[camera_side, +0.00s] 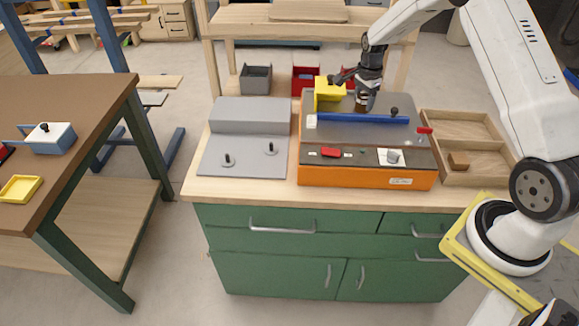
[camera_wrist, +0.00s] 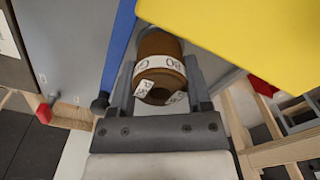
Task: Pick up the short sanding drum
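A short brown sanding drum (camera_wrist: 160,50) with white printed bands is between the two fingers of my gripper (camera_wrist: 158,80) in the wrist view. Its hollow end faces the wrist camera. The fingers lie along both sides of the drum with little or no gap, and I cannot tell whether they press on it. In the side view, my gripper (camera_side: 366,88) points down over the grey top of the orange machine (camera_side: 365,174), behind the blue bar. The drum (camera_side: 361,103) shows as a small brown shape at the fingertips, at or just above that top.
A yellow block (camera_side: 329,94) stands close to my gripper on its left; it also fills the upper right of the wrist view (camera_wrist: 240,30). The blue bar (camera_side: 350,119) runs in front. A wooden tray (camera_side: 467,130) holding a block is at right, a grey stepped fixture (camera_side: 250,115) at left.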

